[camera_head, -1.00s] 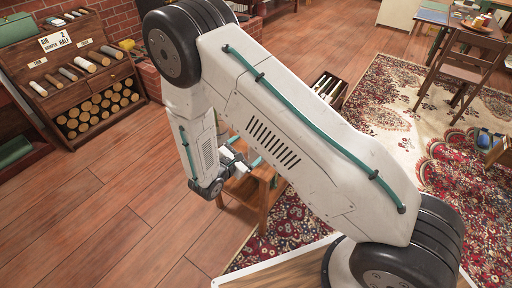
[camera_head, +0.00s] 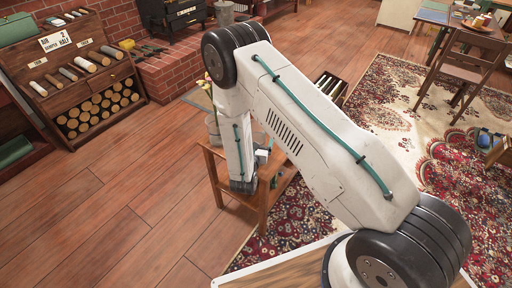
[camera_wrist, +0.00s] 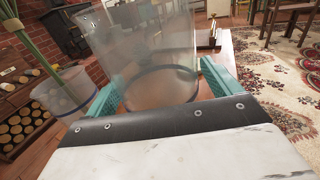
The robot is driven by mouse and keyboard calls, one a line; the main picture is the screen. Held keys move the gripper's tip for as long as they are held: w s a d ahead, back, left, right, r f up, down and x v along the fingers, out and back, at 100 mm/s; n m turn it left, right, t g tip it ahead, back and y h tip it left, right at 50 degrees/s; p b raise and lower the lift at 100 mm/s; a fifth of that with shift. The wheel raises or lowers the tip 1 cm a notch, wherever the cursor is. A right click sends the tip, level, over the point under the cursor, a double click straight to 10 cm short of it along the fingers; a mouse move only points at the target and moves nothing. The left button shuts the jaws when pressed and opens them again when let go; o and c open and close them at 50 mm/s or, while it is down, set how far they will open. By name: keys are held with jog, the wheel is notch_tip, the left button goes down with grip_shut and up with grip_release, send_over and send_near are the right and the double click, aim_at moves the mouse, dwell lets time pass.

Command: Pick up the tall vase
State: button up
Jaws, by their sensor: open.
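A large clear glass vase (camera_wrist: 145,50), likely the tall vase, stands ahead in the wrist view, between the two teal fingers of my gripper (camera_wrist: 158,82). Its top runs out of the picture. My gripper is open; I cannot tell whether either finger touches the glass. A smaller clear vase (camera_wrist: 65,92) with green stems stands to its left. In the head view, a glass vase with stems (camera_head: 213,128) shows on the small wooden table (camera_head: 262,200), left of my arm. My arm hides most of the tabletop and the large vase there.
A brick hearth (camera_head: 170,75) with a black stove (camera_head: 185,12) lies behind the table. A wooden rack of rolls (camera_head: 85,85) stands at the left. A patterned rug (camera_head: 400,100), a chair (camera_head: 465,70) are at the right. The floor left of the table is clear.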

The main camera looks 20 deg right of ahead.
jog(key=shift+w+d, duration=0.2)
jog(key=shift+w, duration=0.1)
jog(key=c, duration=1.3)
jog(key=shift+r, duration=0.15)
